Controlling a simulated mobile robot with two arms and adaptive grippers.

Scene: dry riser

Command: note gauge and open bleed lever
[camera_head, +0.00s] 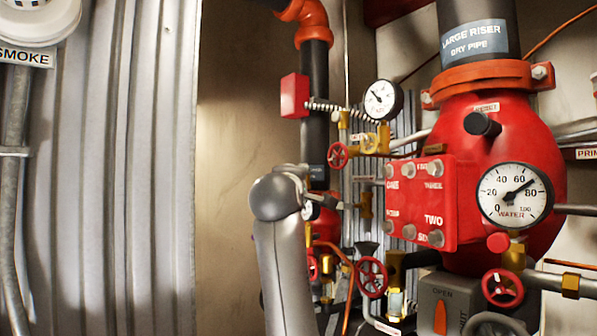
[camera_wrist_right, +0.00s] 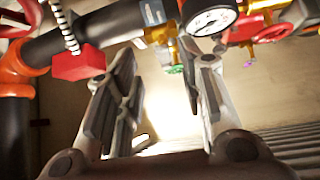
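The large white water gauge (camera_head: 515,195) faces me on the red riser valve (camera_head: 520,140), its needle between 60 and 80. A smaller gauge (camera_head: 382,99) sits up and left of it; it also shows in the right wrist view (camera_wrist_right: 210,14). An orange lever (camera_head: 440,317) stands upright on a grey box marked "OPEN"; I cannot tell if it is the bleed lever. My right gripper (camera_wrist_right: 168,62) is open, with nothing between its fingers, below the small gauge's fittings in the right wrist view. My left gripper is not in view.
A red box (camera_head: 294,95) with a spring, black pipe and several red handwheels (camera_head: 371,277) crowd the area around a grey arm link of mine. A red bolted plate (camera_head: 420,203) juts out beside the water gauge. A corrugated wall (camera_head: 110,170) is at left.

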